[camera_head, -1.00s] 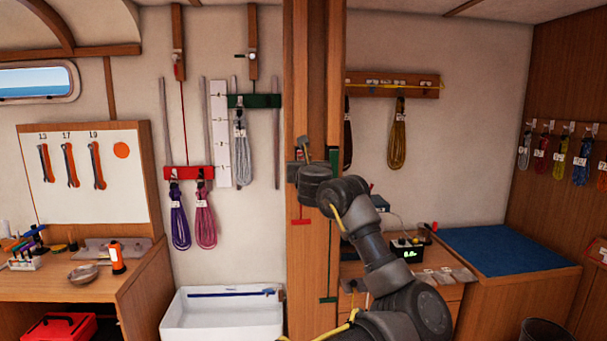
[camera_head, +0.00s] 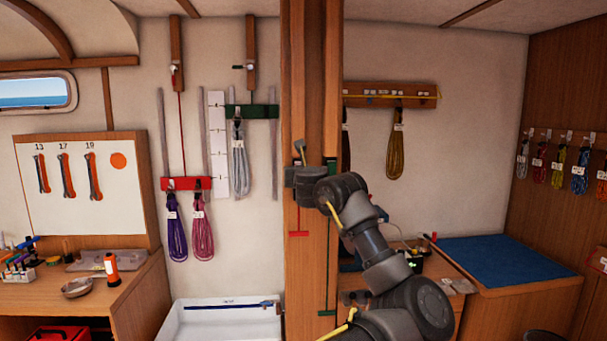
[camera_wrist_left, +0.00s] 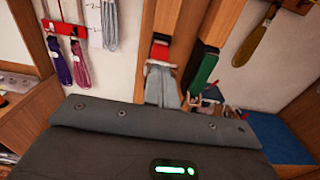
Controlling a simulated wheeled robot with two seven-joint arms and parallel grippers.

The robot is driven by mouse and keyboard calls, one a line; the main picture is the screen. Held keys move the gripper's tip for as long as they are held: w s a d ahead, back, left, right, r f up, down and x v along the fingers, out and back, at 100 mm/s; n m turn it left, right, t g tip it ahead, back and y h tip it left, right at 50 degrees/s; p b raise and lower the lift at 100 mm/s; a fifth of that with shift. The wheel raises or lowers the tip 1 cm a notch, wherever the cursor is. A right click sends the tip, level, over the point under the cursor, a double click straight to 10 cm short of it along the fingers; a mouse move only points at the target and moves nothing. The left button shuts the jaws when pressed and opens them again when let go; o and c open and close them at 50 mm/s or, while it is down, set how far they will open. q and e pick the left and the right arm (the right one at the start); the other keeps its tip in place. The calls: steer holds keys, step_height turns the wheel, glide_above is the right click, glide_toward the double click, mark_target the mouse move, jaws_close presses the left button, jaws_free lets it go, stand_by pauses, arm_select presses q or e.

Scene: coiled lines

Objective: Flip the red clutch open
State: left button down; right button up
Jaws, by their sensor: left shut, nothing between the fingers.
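In the left wrist view the red clutch (camera_wrist_left: 160,50) is mounted on the wooden pillar, with a dark part at its top. My left gripper (camera_wrist_left: 160,88) is shut and empty, its grey fingers just below the red clutch and overlapping its lower end; I cannot tell whether they touch. In the head view my left gripper (camera_head: 299,170) is in front of the pillar and hides the red clutch. A small tan piece (camera_head: 300,147) shows just above it. The green clutch (camera_wrist_left: 205,78) is close on the right. My right gripper is out of view.
The pillar (camera_head: 312,80) carries a red T-shaped piece (camera_head: 299,233) below my gripper. Purple and pink coils hang from a red bar (camera_head: 186,184) at left. A white basin (camera_head: 222,322) is below. A blue-topped counter (camera_head: 510,265) stands at right.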

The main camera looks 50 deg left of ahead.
arm_select(q)
step_height(320, 180, up, 3)
steer(key=shift+s+d+f+y, duration=0.1)
steer(key=shift+s+f+y, duration=0.05)
steer(key=shift+y, duration=0.15)
step_height(320, 180, down, 6)
steer(key=b, duration=0.4)
steer(key=s+d+r+b, duration=0.3)
steer(key=s+d+r, duration=0.1)
steer(key=d+r, duration=0.3)
steer(key=shift+r, duration=0.45)
